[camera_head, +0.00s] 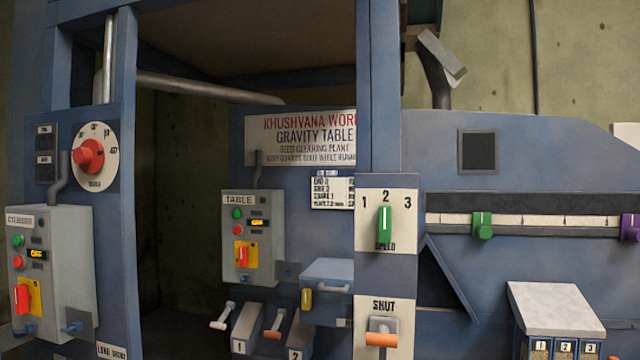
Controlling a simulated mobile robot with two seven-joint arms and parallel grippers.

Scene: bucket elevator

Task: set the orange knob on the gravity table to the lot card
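A sign (305,138) reading "GRAVITY TABLE" hangs on the blue machine at the centre. Below it is a small white card (332,193) with lines of print too small to read surely; I cannot tell whether it is the lot card. A red-orange knob (88,156) sits on a round white dial at the left. An orange handle (381,339) is on the plate marked "SHUT". On the scale rail (540,221) at the right are a green knob (482,226) and a purple knob (630,228), cut by the picture edge. Neither gripper is in view.
A green lever (384,226) stands on a "SPEED" plate near 2. A "TABLE" control box (252,238) and another grey box (50,272) both show "OFF". Levers (275,322) stick out low at the centre. A grey-topped box (555,305) juts out lower right.

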